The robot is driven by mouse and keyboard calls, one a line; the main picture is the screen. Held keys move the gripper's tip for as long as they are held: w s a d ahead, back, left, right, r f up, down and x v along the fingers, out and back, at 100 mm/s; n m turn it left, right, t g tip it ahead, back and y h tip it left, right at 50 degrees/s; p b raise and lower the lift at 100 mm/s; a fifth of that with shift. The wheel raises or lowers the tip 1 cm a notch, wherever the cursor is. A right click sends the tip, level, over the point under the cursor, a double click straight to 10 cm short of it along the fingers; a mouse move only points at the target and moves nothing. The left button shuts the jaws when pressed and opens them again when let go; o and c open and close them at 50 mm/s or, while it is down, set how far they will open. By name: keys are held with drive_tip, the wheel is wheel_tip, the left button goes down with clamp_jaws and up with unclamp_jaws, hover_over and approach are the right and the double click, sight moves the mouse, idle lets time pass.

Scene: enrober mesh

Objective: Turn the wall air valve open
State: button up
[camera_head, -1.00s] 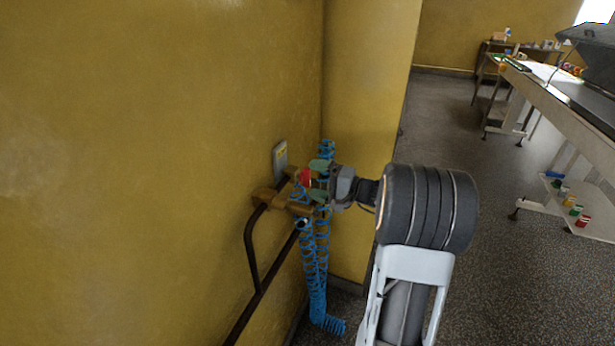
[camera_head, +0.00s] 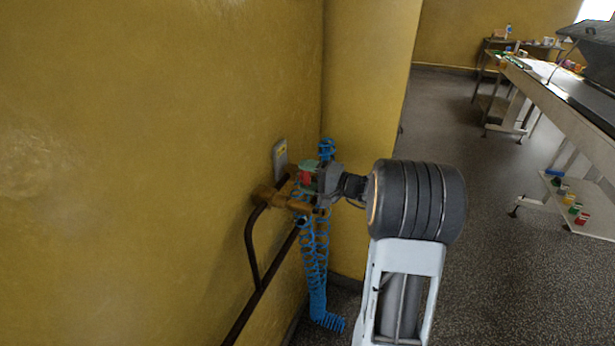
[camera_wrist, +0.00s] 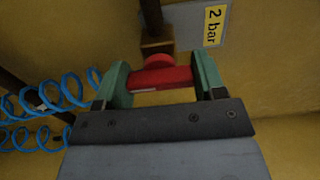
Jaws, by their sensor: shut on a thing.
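The wall air valve's brass body (camera_head: 290,198) sits on dark pipes against the yellow wall. Its red handle (camera_head: 304,179) shows between the green fingers of my gripper (camera_head: 308,172). In the wrist view the red handle (camera_wrist: 162,76) lies crosswise between the two green fingers of my gripper (camera_wrist: 162,84), which are shut on it. The brass stem (camera_wrist: 157,47) shows just beyond the handle. My gripper hides part of the valve in the head view.
A blue coiled hose (camera_head: 316,265) hangs below the valve. A grey plate (camera_head: 280,155) is on the wall above it; its label reads "2 bar" (camera_wrist: 214,26) in the wrist view. A wall corner stands close behind. A long bench (camera_head: 560,95) is at the right, with open floor between.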

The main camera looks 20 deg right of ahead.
drive_tip(key=c, duration=0.3)
drive_tip(key=m+p, duration=0.1)
drive_tip(key=m, duration=0.3)
drive_tip(key=shift+m, duration=0.3)
drive_tip(key=m+p, duration=0.1)
drive_tip(key=m, duration=0.2)
drive_tip(key=shift+r+m+p, duration=0.15)
drive_tip(key=shift+m+p, duration=0.25)
drive_tip(key=m+p, duration=0.3)
drive_tip(key=m, duration=0.2)
drive_tip(key=shift+p, duration=0.35)
drive_tip(key=shift+m+p, duration=1.55)
drive_tip(key=shift+m, duration=0.75)
drive_tip(key=shift+f, duration=0.2)
